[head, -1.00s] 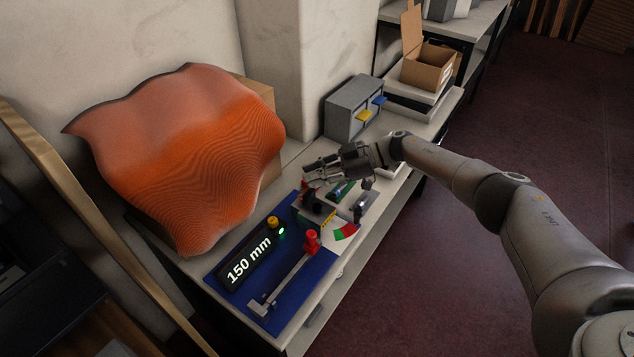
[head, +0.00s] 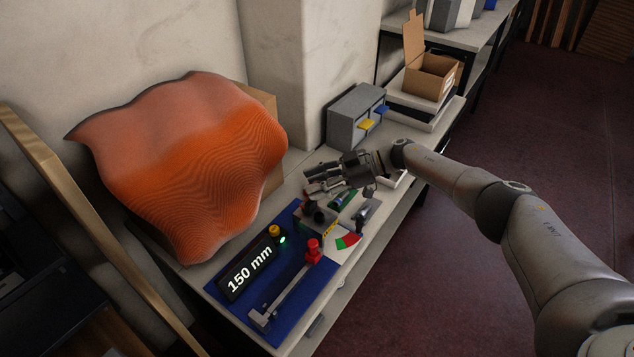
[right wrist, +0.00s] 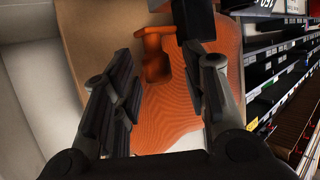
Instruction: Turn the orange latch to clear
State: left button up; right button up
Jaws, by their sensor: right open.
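In the right wrist view an orange latch-like part (right wrist: 152,58) stands upright beside a dark block (right wrist: 195,22), in front of the orange rippled sheet. My right gripper (right wrist: 166,85) is open, with one finger on each side of the picture and the orange part beyond and between them. No contact shows. In the head view my right gripper (head: 312,181) is over the small fixtures at the far end of the blue board (head: 290,318). The latch cannot be made out clearly there, as the gripper covers part of that area. My left gripper is not in view.
The blue board carries a "150 mm" display (head: 250,270), a yellow button (head: 274,231) and a red slider knob (head: 313,250). A large orange rippled sheet (head: 190,160) stands at left. A grey cabinet (head: 352,112) and an open cardboard box (head: 428,80) are behind.

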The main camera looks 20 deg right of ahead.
jog(key=v, duration=1.2)
